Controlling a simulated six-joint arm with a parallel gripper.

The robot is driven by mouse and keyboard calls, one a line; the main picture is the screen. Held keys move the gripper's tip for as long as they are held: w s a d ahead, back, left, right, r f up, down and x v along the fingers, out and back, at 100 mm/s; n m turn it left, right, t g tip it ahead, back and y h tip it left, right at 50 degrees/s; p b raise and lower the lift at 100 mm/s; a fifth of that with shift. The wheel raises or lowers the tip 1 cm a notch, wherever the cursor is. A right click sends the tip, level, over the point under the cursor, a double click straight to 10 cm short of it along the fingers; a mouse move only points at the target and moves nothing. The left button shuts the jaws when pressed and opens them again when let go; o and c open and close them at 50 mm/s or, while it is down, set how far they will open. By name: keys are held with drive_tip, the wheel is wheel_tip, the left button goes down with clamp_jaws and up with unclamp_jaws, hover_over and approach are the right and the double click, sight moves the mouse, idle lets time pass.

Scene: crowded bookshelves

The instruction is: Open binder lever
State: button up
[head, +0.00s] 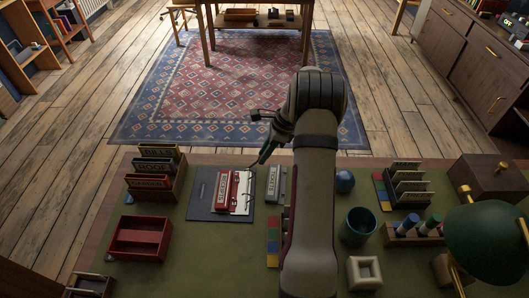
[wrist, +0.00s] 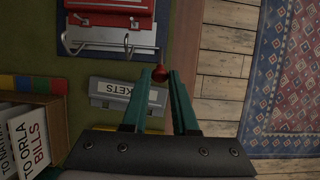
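The dark binder (head: 207,190) lies open flat on the desk, left of my arm. Its metal rings (wrist: 125,42) show at the lower edge in the wrist view. My gripper (head: 263,158) is low over the desk, by the binder's far right corner. In the wrist view its two teal fingers (wrist: 159,74) stand apart, with a small red ball-shaped knob (wrist: 159,73) between their tips. I cannot tell whether the fingers touch the knob, and what the knob joins to is hidden.
A blue ball (head: 345,181) and a green cup (head: 358,226) are right of my arm.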

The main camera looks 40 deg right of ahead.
drive_tip(key=shift+s+d+f+t+y, duration=0.4)
drive_tip(key=shift+t+y, duration=0.2)
clamp_jaws()
drive_tip(key=o, duration=0.9)
unclamp_jaws()
drive_tip(key=shift+c, duration=0.2)
drive_tip(key=v, duration=1.5)
drive_tip(key=shift+s+d+r, duration=0.15)
drive_tip(key=shift+r, duration=0.2)
